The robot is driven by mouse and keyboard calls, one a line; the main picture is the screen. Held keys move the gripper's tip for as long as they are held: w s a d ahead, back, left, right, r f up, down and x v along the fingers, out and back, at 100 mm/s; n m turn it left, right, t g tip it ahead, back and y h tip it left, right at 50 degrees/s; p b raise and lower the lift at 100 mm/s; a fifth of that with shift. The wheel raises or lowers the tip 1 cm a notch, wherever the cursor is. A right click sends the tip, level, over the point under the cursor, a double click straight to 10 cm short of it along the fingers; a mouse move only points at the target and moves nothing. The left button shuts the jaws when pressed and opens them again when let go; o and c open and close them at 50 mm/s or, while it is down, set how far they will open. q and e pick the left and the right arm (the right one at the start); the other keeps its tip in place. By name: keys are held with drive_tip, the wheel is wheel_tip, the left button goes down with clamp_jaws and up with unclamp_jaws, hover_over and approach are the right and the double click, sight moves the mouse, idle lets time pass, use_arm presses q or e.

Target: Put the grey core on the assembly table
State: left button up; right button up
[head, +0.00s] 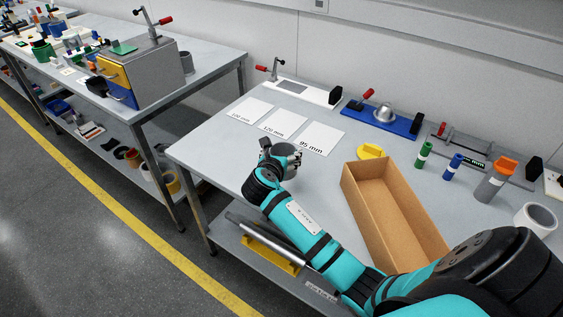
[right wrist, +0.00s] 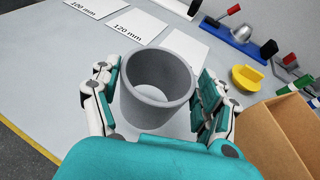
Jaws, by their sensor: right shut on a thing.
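The grey core (right wrist: 158,112) is a hollow grey cylinder, upright with its open top facing the camera in the right wrist view. My right gripper (right wrist: 157,92) is shut on it, with fingers on its left and right sides. In the head view the core (head: 288,161) shows partly behind my right gripper (head: 281,155), over the near left part of the grey assembly table (head: 222,150). I cannot tell whether its base touches the tabletop. My left gripper is not in view.
White sheets marked 100 mm (head: 250,110), 120 mm (head: 283,122) and 95 mm (head: 320,136) lie behind the core. An open cardboard box (head: 358,193) and a yellow piece (head: 371,152) are to its right. A pale ring (head: 535,219) stands at far right.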

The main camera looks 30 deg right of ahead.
wheel_tip(320, 180, down, 4)
drive_tip(key=shift+r, duration=0.25)
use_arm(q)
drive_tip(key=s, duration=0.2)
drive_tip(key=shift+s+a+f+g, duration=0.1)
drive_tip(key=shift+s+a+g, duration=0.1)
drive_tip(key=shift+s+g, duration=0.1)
use_arm(e)
drive_tip(key=shift+f, duration=0.1)
drive_tip(key=o, duration=1.6)
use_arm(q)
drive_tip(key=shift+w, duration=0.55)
